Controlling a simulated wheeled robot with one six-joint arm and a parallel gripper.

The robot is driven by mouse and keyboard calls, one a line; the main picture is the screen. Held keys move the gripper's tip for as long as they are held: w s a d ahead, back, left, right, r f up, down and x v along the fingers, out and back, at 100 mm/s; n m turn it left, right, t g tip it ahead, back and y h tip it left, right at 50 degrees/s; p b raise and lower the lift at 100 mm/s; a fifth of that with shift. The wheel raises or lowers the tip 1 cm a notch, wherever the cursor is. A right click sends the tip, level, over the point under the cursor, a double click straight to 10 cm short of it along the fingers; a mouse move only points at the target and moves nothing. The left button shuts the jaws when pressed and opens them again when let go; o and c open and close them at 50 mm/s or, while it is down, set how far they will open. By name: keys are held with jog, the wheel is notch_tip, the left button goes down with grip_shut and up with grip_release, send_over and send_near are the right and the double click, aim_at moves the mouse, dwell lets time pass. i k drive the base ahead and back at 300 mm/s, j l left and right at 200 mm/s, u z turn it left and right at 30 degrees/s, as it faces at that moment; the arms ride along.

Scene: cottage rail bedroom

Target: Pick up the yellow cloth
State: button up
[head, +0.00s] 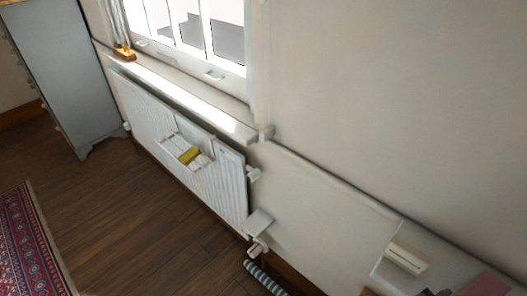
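The yellow cloth (189,155) is a small folded patch on a white rack (200,162) that hangs on the front of the white radiator (150,120) under the window. It lies over the rack's bars near the radiator's right half. It is small in this view, and its exact folds cannot be made out. My gripper is not in view.
A window sill (190,98) juts out above the radiator, with a small orange-brown object (124,54) on it. A grey cabinet (72,75) stands at left. A patterned rug (32,245) lies on the open wooden floor (120,210). A white shelf surface is at lower right.

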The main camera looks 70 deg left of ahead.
aim_at(189, 156)
jog(key=u, duration=3)
